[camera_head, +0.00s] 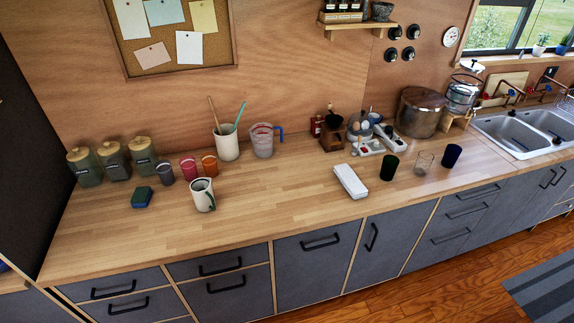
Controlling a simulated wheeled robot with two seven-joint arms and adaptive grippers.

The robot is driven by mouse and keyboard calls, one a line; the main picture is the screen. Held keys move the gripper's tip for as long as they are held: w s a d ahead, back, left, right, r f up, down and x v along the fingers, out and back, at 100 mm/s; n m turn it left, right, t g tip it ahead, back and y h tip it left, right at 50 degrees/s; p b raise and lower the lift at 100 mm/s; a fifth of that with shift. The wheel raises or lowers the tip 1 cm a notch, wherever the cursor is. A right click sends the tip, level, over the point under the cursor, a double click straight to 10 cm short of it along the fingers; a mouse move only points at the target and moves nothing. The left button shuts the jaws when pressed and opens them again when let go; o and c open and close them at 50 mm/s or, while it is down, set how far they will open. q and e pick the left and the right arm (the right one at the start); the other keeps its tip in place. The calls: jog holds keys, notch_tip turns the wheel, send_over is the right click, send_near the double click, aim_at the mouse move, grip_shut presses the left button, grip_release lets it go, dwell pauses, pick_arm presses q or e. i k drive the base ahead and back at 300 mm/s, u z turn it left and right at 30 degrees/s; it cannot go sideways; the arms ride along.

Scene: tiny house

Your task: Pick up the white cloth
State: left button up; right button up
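A long, narrow white item (350,181) lies flat near the front edge of the wooden counter (262,205), right of centre. It may be the folded white cloth, but at this size I cannot tell cloth from a case. No other cloth-like thing on the counter stands out. Neither of my grippers is in view.
A striped mug (202,195) and a sponge (141,197) are left. Counter between the mug and the white item is clear.

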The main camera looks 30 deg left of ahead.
aim_at(348, 178)
jog(key=u, duration=0.85)
jog(key=i, duration=0.95)
jog(key=u, duration=0.65)
